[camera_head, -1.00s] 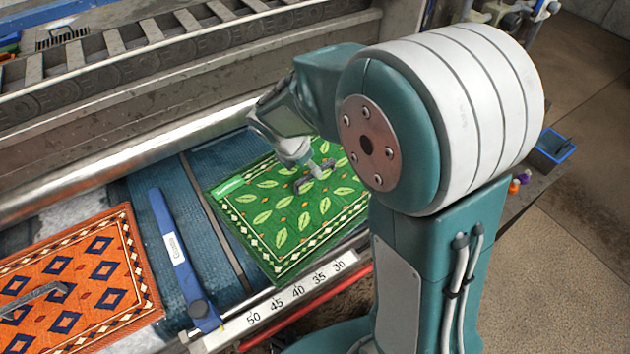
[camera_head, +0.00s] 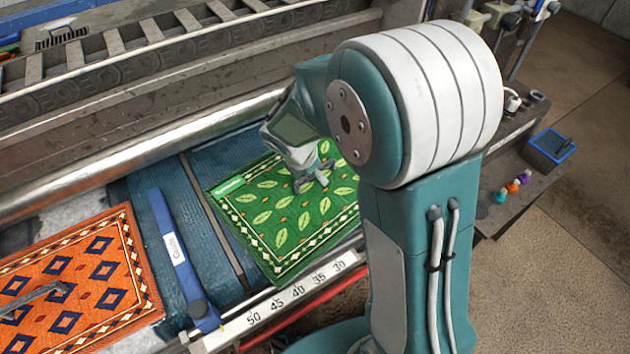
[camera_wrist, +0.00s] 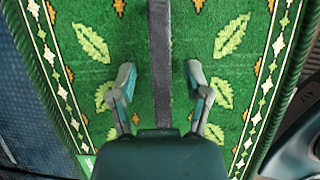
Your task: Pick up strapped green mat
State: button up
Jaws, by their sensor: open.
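The strapped green mat (camera_head: 270,225), patterned with leaves and a diamond border, lies flat on the blue belt. It fills most of the wrist view (camera_wrist: 228,70). Its dark grey strap (camera_wrist: 160,45) runs up the middle of that view; in the head view my gripper and wrist largely hide it. My gripper (camera_head: 314,180) is over the middle of the mat, pointing down. In the wrist view my gripper (camera_wrist: 160,78) is open, with one finger on each side of the strap and nothing held. I cannot tell whether the fingertips touch the mat.
A blue guide bar (camera_head: 178,250) stands left of the green mat. An orange mat (camera_head: 90,275) with a grey strap lies further left. A numbered ruler edge (camera_head: 290,297) runs along the front. A metal roller (camera_head: 130,155) lies behind.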

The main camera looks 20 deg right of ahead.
grip_shut()
dwell(0.4)
